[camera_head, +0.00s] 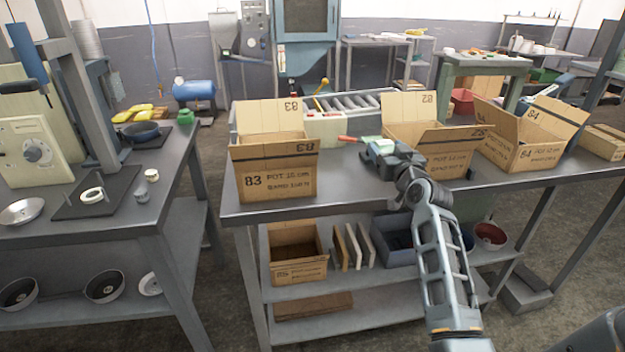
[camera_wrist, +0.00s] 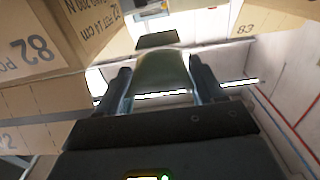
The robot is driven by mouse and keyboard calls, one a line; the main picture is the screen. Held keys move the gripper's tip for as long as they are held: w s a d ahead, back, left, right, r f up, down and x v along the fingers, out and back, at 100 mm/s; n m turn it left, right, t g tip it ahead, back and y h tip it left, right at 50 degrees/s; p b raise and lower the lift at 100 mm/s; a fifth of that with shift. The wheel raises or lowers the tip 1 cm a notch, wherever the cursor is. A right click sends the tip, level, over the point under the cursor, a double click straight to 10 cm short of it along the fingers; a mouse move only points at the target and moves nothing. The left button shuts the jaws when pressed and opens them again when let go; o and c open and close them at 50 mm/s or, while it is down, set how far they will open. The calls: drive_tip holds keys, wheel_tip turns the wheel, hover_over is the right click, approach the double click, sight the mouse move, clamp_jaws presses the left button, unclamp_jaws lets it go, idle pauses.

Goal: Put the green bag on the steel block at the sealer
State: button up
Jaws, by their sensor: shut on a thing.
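My gripper (camera_head: 372,149) is above the middle bench, between two open cartons. It is shut on a green thing that looks like the green bag (camera_wrist: 162,72); a pale green part of it (camera_head: 368,142) shows at the fingertips in the head view. In the wrist view it fills the gap between both fingers. A red-ended handle (camera_head: 347,139) shows just left of the gripper. I cannot pick out the steel block or the sealer with certainty. A small dark flat thing (camera_wrist: 157,40) lies beyond the held thing in the wrist view.
Carton 83 (camera_head: 275,178) stands left of my gripper, and another open carton (camera_head: 445,150) is close on its right. The bench top (camera_head: 345,180) in front is clear. Another green thing (camera_head: 185,117) sits on the left bench.

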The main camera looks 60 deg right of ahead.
sight(343, 194)
drive_tip(key=w+a+f+p, duration=0.1)
drive_tip(key=w+a+p, duration=0.1)
drive_tip(key=w+a+f+p, duration=0.2)
drive_tip(key=shift+w+f, duration=0.15)
drive_tip(key=shift+w, duration=0.25)
drive_tip(key=shift+w+a+f, duration=0.15)
drive_tip(key=shift+f, duration=0.2)
drive_tip(key=shift+w+a+f, duration=0.45)
drive_tip(key=shift+w+a, duration=0.05)
drive_tip(key=shift+w, duration=0.05)
drive_tip(key=shift+w+a+f+b, duration=0.2)
drive_tip(key=shift+f+b, duration=0.1)
drive_tip(key=shift+b, duration=0.3)
drive_tip(key=shift+w+a+f+b, duration=0.45)
drive_tip(key=shift+w+a+b, duration=0.15)
drive_tip(key=shift+w+b, duration=0.2)
drive_tip(key=shift+f+b, duration=1.1)
drive_tip(key=shift+f, duration=0.85)
